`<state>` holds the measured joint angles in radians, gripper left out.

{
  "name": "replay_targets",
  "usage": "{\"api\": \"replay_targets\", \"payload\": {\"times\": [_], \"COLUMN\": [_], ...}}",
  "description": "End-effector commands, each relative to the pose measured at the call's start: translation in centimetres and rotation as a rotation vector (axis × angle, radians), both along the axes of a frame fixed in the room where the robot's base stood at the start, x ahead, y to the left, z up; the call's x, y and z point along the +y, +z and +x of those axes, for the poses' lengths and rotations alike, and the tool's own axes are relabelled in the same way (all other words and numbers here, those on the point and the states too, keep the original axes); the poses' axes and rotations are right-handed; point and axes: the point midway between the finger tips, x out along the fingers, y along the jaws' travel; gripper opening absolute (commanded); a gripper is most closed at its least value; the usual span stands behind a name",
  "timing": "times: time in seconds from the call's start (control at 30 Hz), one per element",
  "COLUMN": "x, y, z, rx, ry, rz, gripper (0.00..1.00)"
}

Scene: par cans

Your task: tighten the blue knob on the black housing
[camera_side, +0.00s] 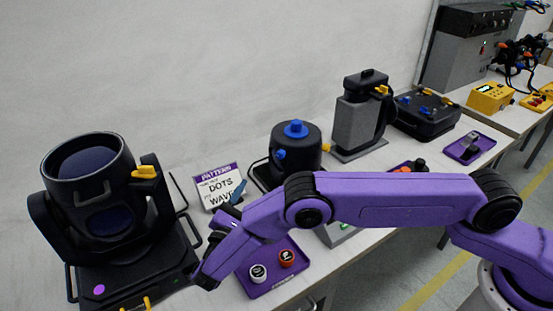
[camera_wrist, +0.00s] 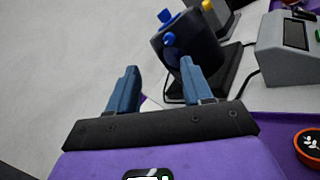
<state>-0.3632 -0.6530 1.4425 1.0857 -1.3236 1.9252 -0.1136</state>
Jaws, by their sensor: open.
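The black housing (camera_side: 305,165) is a rounded cylinder standing on the bench near the middle of the side view. A blue knob (camera_side: 295,129) sits on its top, and a smaller blue knob (camera_side: 281,154) is on its side. In the wrist view the housing (camera_wrist: 195,42) appears tilted at the top, with one blue knob (camera_wrist: 165,15) at its upper end and another blue knob (camera_wrist: 169,39) on its side. My gripper (camera_wrist: 158,66) is open and empty, its blue fingers apart and short of the housing. In the side view one finger (camera_side: 237,192) shows before the pattern card.
A large black lamp head (camera_side: 105,190) stands at the left. A pattern card (camera_side: 219,187) stands close to my gripper. A purple tray (camera_side: 270,285) with a white and a red cap lies in front. A grey machine (camera_side: 355,125) stands behind right.

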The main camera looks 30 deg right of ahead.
Motion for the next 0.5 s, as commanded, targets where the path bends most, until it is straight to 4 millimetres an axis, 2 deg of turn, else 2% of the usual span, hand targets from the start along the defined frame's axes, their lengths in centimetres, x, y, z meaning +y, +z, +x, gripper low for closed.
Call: {"api": "replay_targets", "payload": {"times": [0.1, 0.23, 0.37, 0.5], "x": [1.7, 2.7, 2.9, 2.1], "y": [0.2, 0.4, 0.4, 0.5], "z": [0.0, -0.1, -0.1, 0.4], "rx": [0.140, 0.253, 0.306, 0.314], "ry": [-0.079, -0.126, -0.144, -0.147], "rz": [-0.004, -0.008, -0.010, -0.012], "gripper": [0.50, 0.50, 0.50, 0.50]}}
